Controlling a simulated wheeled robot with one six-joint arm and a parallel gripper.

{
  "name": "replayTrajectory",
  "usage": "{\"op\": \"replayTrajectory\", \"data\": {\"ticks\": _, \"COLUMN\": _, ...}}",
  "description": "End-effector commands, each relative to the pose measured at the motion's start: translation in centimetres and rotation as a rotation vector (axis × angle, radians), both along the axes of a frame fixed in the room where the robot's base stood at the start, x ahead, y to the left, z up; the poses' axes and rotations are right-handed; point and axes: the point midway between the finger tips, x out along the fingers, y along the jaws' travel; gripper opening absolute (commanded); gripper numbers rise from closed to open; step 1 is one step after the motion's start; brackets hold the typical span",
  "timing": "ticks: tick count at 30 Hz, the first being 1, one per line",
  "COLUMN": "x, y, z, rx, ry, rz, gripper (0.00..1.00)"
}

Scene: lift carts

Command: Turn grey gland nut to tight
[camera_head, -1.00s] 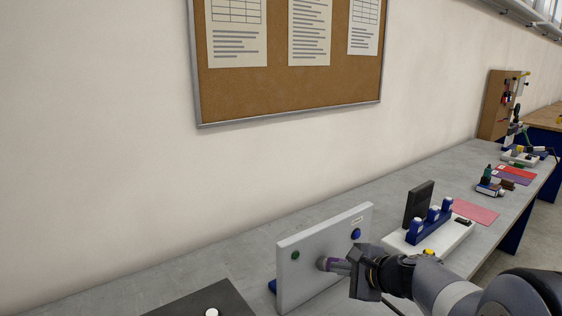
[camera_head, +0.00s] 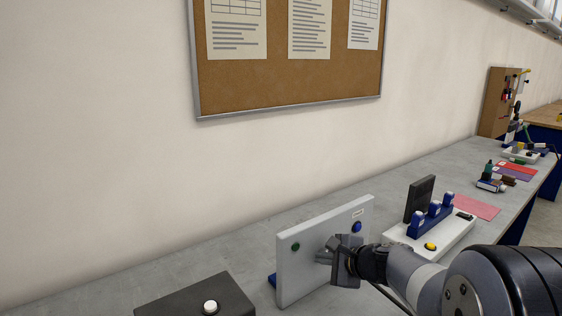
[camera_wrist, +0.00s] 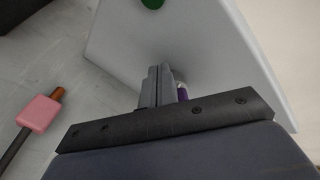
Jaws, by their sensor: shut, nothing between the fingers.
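A white upright panel (camera_head: 300,270) stands on the grey bench and carries a green round part (camera_head: 296,247) and a blue one (camera_head: 357,227). My gripper (camera_head: 325,257) is at the lower middle of the panel's face. In the wrist view my gripper (camera_wrist: 157,84) has its fingers shut together, pointing at the panel (camera_wrist: 225,60). A purple part with a pale end (camera_wrist: 182,92) shows just right of the fingers, partly hidden by them. I cannot clearly make out the grey gland nut; the fingers cover that spot. I cannot tell whether they touch anything.
A dark box with a white button (camera_head: 210,307) sits at the front left. A white base with blue uprights (camera_head: 430,222) and a yellow button stands right of the panel. A pink block (camera_wrist: 39,113) with an orange tip lies on the bench. Bench behind the panel is clear.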

Motion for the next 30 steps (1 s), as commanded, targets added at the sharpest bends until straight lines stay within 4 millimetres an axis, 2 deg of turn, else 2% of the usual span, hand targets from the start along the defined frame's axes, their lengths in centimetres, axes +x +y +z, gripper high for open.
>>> {"op": "replayTrajectory", "data": {"ticks": 30, "x": 0.50, "y": -0.84, "z": -0.20, "rx": -0.001, "ry": -0.001, "rz": -0.004, "gripper": 0.00}}
